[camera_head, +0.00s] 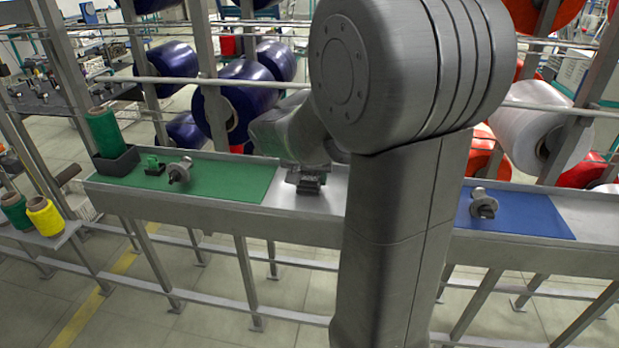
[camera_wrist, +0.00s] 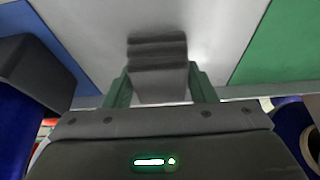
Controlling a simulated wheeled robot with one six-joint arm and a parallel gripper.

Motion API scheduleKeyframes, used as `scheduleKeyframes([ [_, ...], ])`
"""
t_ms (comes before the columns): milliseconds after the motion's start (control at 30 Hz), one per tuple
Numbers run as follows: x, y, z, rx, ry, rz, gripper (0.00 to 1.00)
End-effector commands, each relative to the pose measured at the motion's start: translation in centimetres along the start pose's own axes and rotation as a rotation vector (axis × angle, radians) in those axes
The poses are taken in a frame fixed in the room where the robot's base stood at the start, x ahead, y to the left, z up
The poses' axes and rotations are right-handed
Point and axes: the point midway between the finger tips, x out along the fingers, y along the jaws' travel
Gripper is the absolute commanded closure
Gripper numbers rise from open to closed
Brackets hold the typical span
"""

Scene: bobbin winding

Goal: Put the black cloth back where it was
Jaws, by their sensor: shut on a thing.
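The black cloth (camera_wrist: 157,48) is a dark, folded, layered pad in the wrist view. It lies between the two green fingers of my gripper (camera_wrist: 161,88), which is shut on it. In the head view the cloth (camera_head: 309,187) is a small dark block below my gripper (camera_head: 304,172), over the bare metal of the bench between the green mat (camera_head: 225,180) and the blue mat (camera_head: 535,213). I cannot tell whether the cloth touches the metal. My arm hides part of the bench right of it.
On the green mat are a small green part (camera_head: 153,165) and a metal part (camera_head: 179,171). A green spool (camera_head: 104,132) stands in a dark holder (camera_head: 117,164) at the left end. Another metal part (camera_head: 483,204) is on the blue mat. Large bobbins hang behind the bench.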

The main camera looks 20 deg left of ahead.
Motion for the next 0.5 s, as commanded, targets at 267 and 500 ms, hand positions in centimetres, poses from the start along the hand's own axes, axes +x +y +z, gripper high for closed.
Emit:
scheduleKeyframes([
  [267, 0.42, 0.0, 0.15, 0.0, 0.001, 0.0, 0.71],
  [500, 0.67, -0.01, 0.26, 0.0, 0.001, 0.0, 0.28],
])
